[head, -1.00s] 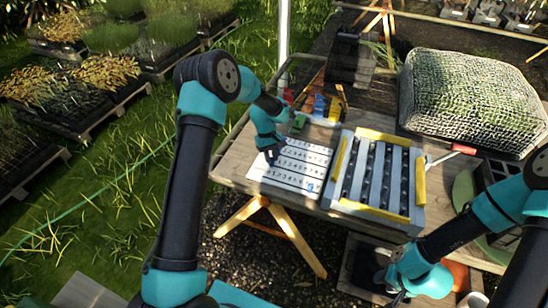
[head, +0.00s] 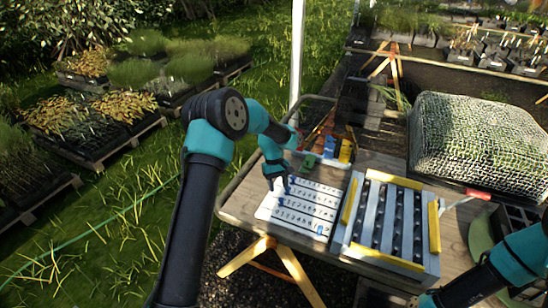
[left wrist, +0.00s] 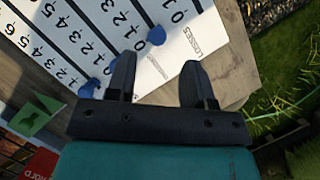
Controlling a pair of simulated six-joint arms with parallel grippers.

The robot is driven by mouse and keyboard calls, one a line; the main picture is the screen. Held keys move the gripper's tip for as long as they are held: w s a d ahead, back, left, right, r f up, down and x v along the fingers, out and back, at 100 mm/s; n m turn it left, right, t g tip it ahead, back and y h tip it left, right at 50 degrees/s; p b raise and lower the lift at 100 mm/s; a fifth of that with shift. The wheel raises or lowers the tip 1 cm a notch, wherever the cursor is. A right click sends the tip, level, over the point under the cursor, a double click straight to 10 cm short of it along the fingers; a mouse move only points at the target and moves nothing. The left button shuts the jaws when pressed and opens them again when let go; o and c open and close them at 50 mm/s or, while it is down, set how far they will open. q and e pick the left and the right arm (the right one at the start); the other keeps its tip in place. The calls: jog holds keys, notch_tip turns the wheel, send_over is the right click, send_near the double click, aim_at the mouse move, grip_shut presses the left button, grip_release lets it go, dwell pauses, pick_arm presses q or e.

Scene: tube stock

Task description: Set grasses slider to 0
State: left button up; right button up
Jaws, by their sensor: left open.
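The white number board (head: 265,213) lies on the wooden table, with rows of printed digits and blue slider knobs. One blue knob (head: 320,229) is at the board's lower right. My left gripper (head: 279,186) is over the board's left end. In the left wrist view my left gripper (left wrist: 157,75) is open and empty, its two fingers apart over the board (left wrist: 215,70). A blue knob (left wrist: 156,35) lies just beyond the fingers near a 0, and another (left wrist: 89,88) is to their left. Printed labels sit by the 0 ends; I cannot read which is grasses.
A grey rack with yellow rails (head: 388,178) stands right of the board. A mesh-covered mound (head: 480,145) is at the back right. My right arm enters at lower right.

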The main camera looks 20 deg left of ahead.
pick_arm(q)
jog(key=v, duration=1.2)
jog(key=shift+r, duration=0.15)
